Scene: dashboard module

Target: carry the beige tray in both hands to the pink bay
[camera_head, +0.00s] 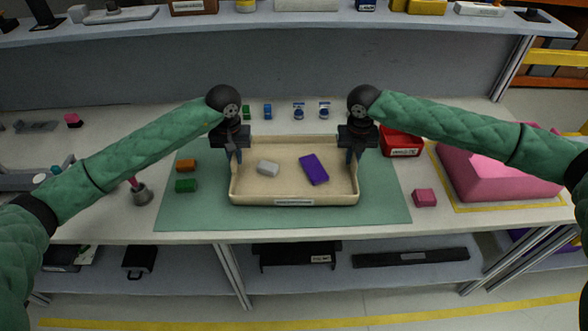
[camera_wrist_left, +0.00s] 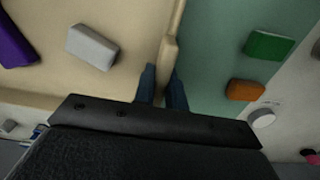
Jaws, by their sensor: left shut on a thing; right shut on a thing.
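The beige tray (camera_head: 293,196) sits over the green mat on the table in the head view; I cannot tell whether it touches the mat. It holds a light grey block (camera_head: 268,168) and a purple block (camera_head: 314,169). My left gripper (camera_head: 234,158) is shut on the tray's left wall, which shows between its fingers in the left wrist view (camera_wrist_left: 163,85). My right gripper (camera_head: 353,158) is shut on the tray's right wall. The pink bay (camera_head: 495,172) is a raised pink block inside a yellow outline at the right of the table.
A red bin (camera_head: 402,142) stands right of my right gripper. A small pink block (camera_head: 424,198) lies between mat and bay. Orange (camera_head: 186,166) and green (camera_head: 186,186) blocks lie left of the tray on the green mat (camera_head: 385,212). Several small items stand behind the tray.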

